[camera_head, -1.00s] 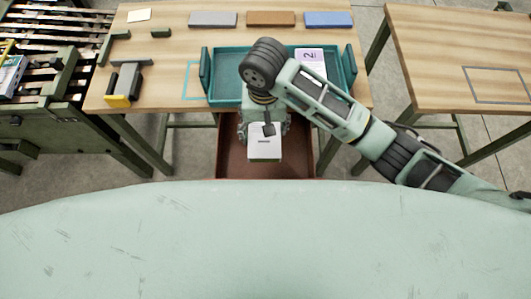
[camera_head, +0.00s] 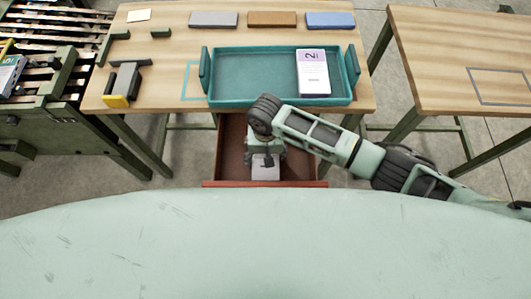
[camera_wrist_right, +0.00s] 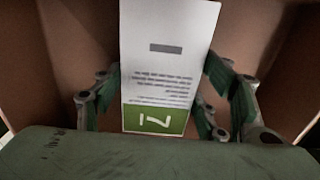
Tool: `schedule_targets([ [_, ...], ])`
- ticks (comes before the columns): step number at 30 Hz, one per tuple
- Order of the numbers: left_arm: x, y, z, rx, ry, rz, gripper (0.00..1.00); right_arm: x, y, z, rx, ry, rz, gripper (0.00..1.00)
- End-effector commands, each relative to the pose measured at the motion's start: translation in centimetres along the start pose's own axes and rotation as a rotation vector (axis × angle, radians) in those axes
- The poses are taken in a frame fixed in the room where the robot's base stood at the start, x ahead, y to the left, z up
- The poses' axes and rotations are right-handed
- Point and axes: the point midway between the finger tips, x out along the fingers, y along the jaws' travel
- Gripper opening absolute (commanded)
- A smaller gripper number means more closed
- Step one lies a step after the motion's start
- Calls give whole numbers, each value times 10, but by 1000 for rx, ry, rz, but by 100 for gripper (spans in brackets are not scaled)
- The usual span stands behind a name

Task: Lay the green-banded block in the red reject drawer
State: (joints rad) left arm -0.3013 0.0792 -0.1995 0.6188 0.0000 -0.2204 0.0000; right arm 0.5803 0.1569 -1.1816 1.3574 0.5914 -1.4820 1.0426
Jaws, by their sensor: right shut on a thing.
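The green-banded block is white with printed lines and a green band; in the right wrist view the block (camera_wrist_right: 170,65) lies between the fingers of my right gripper (camera_wrist_right: 168,105). In the head view, the block (camera_head: 265,173) shows only in part under my right gripper (camera_head: 265,155), which is shut on it and low inside the red drawer. The red reject drawer (camera_head: 230,150) is pulled out below the table; its walls (camera_wrist_right: 75,35) surround the block in the wrist view. Whether the block touches the drawer floor is unclear. My left gripper is not in view.
A teal tray (camera_head: 250,101) on the wooden table holds a purple-banded block (camera_head: 313,75). Grey (camera_head: 213,19), brown (camera_head: 272,19) and blue (camera_head: 330,20) slabs lie along the back. A second table (camera_head: 440,60) stands right, a roller conveyor (camera_head: 45,60) left.

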Motion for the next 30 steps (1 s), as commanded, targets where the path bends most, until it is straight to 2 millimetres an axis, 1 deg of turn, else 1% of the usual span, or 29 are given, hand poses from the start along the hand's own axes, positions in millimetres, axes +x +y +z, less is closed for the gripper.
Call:
schedule_targets([
  [5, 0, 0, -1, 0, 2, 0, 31, -1, -1, 0, -1, 1, -2, 32],
  [9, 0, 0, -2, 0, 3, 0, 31, 2, -1, 0, 0, 0, -2, 32],
  [10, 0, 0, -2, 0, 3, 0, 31, 2, -1, 0, -1, 0, -2, 69],
  [15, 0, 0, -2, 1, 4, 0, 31, 1, -1, 0, 0, 0, -2, 83],
  [16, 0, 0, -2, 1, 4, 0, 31, 1, -1, 0, 0, 0, -2, 85],
  [26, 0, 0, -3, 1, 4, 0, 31, 0, 0, 0, -1, 1, -1, 85],
  [28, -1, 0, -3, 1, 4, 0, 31, -4, -1, 0, -1, 2, -2, 85],
  [30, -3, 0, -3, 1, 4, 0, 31, -13, -1, -1, -1, 2, -4, 85],
])
